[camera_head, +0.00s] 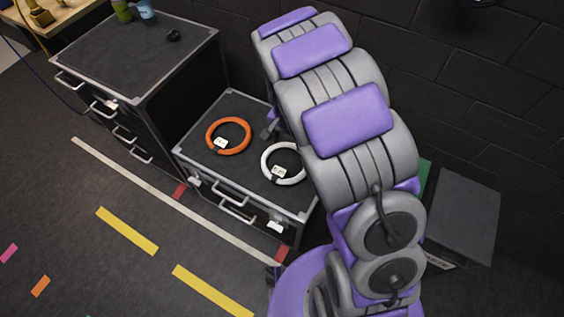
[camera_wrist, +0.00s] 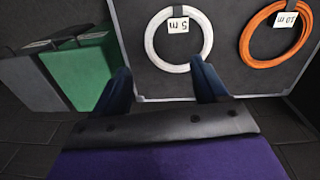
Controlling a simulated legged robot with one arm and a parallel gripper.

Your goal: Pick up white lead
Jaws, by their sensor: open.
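The white lead (camera_head: 283,163) is a coiled ring with a small white tag, lying flat on top of a low black case (camera_head: 240,105). In the wrist view the white lead (camera_wrist: 150,45) shows just beyond my gripper (camera_wrist: 163,82), and its tag reads "5 m". My gripper is open, with two dark blue fingers spread and nothing between them. The ring is apart from the fingertips, its near edge close to the right one. In the head view my arm covers the right end of the case and hides my fingers.
An orange coiled lead (camera_head: 228,136) tagged "10 m" lies beside the white one. A taller black drawer cabinet (camera_head: 130,50) stands left of the case. A grey box (camera_wrist: 32,80) and a green box (camera_wrist: 80,75) stand near the wall. Open floor lies in front.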

